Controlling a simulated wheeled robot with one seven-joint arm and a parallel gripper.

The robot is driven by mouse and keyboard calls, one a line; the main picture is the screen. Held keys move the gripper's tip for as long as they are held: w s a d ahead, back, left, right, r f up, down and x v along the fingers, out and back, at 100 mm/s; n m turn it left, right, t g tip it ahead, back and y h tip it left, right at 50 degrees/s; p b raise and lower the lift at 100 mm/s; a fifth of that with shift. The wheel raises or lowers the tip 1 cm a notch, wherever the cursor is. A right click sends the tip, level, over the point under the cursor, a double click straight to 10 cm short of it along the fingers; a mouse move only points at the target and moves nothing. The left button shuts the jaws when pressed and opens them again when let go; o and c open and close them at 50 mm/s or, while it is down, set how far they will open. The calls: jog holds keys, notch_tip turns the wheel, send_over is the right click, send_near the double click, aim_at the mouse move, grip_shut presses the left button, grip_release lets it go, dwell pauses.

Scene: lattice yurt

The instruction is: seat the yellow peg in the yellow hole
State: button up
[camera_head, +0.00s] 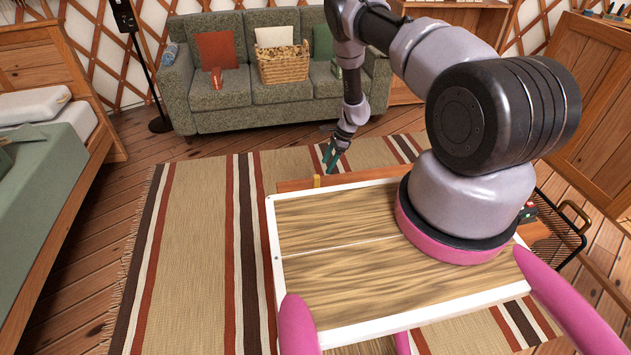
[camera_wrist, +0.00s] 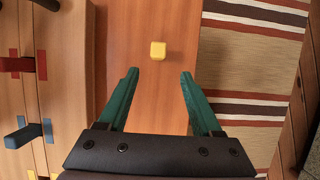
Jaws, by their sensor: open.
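The yellow peg (camera_wrist: 157,50) stands on the bare orange-brown wood of a table (camera_wrist: 150,20) in the wrist view. It also shows in the head view (camera_head: 317,181), small, near the table's far left corner. My gripper (camera_wrist: 159,76) is open and empty, with teal fingers apart. In the wrist view the peg is beyond the fingertips and roughly centred between them. In the head view my gripper (camera_head: 331,158) hangs above and beyond the peg. Small yellow marks (camera_wrist: 32,174) show at the bottom edge of the wrist view; the yellow hole itself cannot be made out.
A lighter wooden block (camera_wrist: 70,60) fills the left of the wrist view, with a red peg (camera_wrist: 15,64), a blue peg (camera_wrist: 22,135) and coloured marks. A striped rug (camera_wrist: 245,60) lies right of the table. A black wire basket (camera_head: 560,235) is at the table's right.

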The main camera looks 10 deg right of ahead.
aim_at(317, 180)
jog(key=x, duration=0.6)
jog(key=a+x, duration=0.1)
jog(key=x, duration=0.2)
jog(key=shift+s, duration=0.2)
grip_shut()
